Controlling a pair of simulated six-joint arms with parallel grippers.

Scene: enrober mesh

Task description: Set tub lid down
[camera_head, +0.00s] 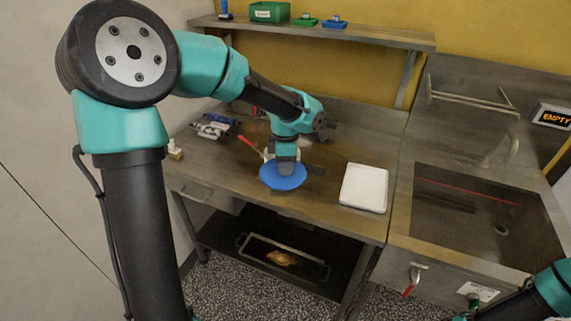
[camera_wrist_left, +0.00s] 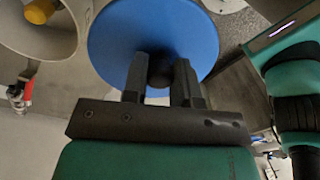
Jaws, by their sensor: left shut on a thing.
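The tub lid is a round blue disc (camera_head: 283,180) near the front edge of the steel table, below my left gripper. In the left wrist view the blue lid (camera_wrist_left: 120,40) fills the upper middle, with a dark round knob (camera_wrist_left: 161,68) between the fingers. My left gripper (camera_head: 286,166) points down and is shut on this knob; its fingers also show in the wrist view (camera_wrist_left: 162,80). I cannot tell whether the lid touches the table. A pale round vessel (camera_wrist_left: 35,28) with something yellow in it shows left of the lid. My right gripper is out of view.
A white tray (camera_head: 364,188) lies on the table right of the lid. A red-handled tool (camera_head: 247,142) and grey hardware (camera_head: 213,126) lie to the left. A sink (camera_head: 480,212) is at the right. Bare tabletop (camera_head: 330,200) lies between lid and tray.

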